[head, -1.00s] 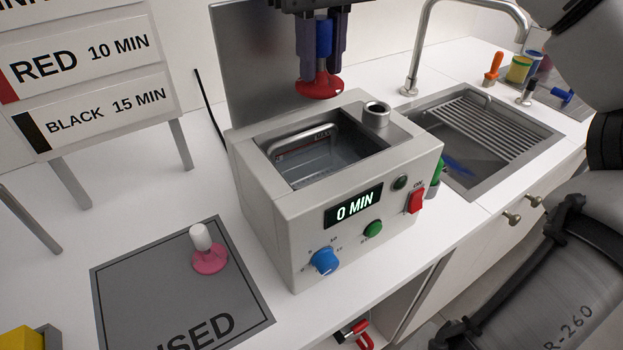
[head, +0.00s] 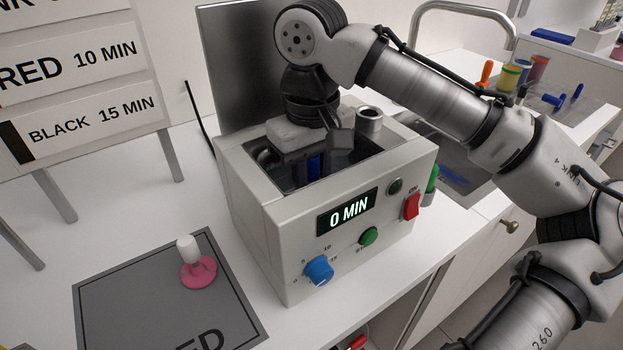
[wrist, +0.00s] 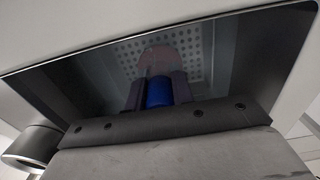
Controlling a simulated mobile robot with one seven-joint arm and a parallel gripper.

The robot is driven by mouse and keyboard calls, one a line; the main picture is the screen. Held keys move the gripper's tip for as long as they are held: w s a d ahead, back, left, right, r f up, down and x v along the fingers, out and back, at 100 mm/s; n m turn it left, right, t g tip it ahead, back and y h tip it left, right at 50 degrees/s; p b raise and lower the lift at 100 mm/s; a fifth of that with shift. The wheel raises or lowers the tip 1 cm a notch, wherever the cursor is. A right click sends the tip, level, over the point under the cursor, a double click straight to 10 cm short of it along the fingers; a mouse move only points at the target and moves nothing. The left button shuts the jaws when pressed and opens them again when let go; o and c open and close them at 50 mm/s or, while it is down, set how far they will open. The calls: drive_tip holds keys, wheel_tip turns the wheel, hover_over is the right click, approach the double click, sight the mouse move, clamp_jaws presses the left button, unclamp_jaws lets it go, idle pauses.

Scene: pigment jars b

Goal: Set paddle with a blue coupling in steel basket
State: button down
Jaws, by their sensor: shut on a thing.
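The paddle's blue coupling (wrist: 160,93) is held between the two fingers of my gripper (wrist: 159,92) in the wrist view. Its dull reddish head (wrist: 158,62) shows beyond the fingers, dark in the shade. In the head view my gripper (head: 314,168) reaches down into the open well of the grey machine (head: 270,210), and a little blue shows between the fingers. A perforated metal floor (wrist: 128,52), apparently the steel basket's, lies below the paddle. I cannot tell whether the paddle touches it.
The machine's display reads 0 MIN. A round metal port (head: 370,120) stands beside the well. A pink paddle with a white coupling (head: 197,268) stands on the grey mat (head: 130,310) at left. A sink with a tap (head: 425,15) lies to the right.

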drive_tip(key=shift+f, duration=0.45)
drive_tip(key=shift+f, duration=0.2)
drive_tip(key=c, duration=1.2)
unclamp_jaws()
drive_tip(key=shift+r, duration=0.15)
wheel_tip(320, 180, up, 12)
drive_tip(key=shift+r, duration=0.1)
